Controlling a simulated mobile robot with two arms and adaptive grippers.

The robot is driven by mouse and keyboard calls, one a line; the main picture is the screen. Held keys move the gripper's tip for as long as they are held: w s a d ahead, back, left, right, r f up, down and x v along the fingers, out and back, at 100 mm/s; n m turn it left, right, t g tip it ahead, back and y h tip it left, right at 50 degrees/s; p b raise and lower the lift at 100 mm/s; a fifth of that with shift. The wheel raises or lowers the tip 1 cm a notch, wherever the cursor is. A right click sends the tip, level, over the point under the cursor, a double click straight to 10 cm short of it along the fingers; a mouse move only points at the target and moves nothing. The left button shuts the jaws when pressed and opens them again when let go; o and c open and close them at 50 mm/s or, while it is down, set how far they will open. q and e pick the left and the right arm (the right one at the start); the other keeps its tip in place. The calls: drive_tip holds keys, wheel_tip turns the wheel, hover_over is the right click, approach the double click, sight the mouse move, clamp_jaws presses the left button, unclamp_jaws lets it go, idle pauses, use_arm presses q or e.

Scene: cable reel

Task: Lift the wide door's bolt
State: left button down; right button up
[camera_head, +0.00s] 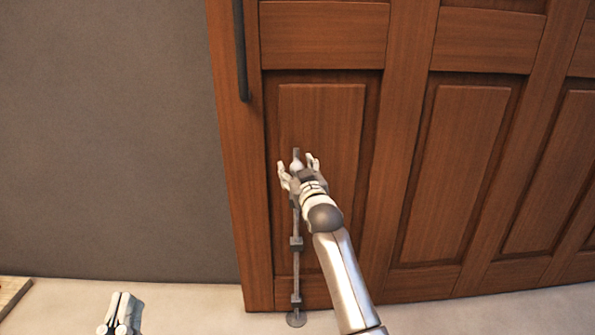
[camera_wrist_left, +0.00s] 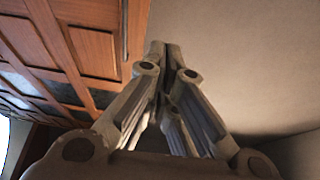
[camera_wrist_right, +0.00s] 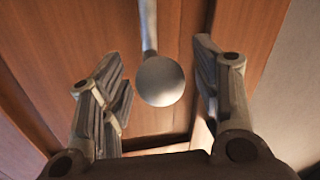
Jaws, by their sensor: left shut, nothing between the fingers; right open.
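The wide brown wooden door (camera_head: 320,108) fills the right of the head view. Its bolt (camera_head: 296,267) is a long grey vertical rod on the door's lower left panel, with brackets and a round plate at the floor. The bolt's round knob (camera_wrist_right: 161,81) shows in the right wrist view between the open fingers. My right gripper (camera_head: 299,163) is open around the knob at the bolt's upper part; I see gaps on both sides, no contact. My left gripper (camera_head: 120,314) is shut and empty, low at the left, away from the door.
A dark vertical handle (camera_head: 241,50) is on the door's left edge above the bolt. A grey wall (camera_head: 110,140) lies left of the door. The pale floor (camera_head: 190,305) is clear near the door, with a wooden-edged object (camera_head: 12,296) at the far left.

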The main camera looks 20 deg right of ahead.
sight(298, 162)
clamp_jaws()
idle(0.3)
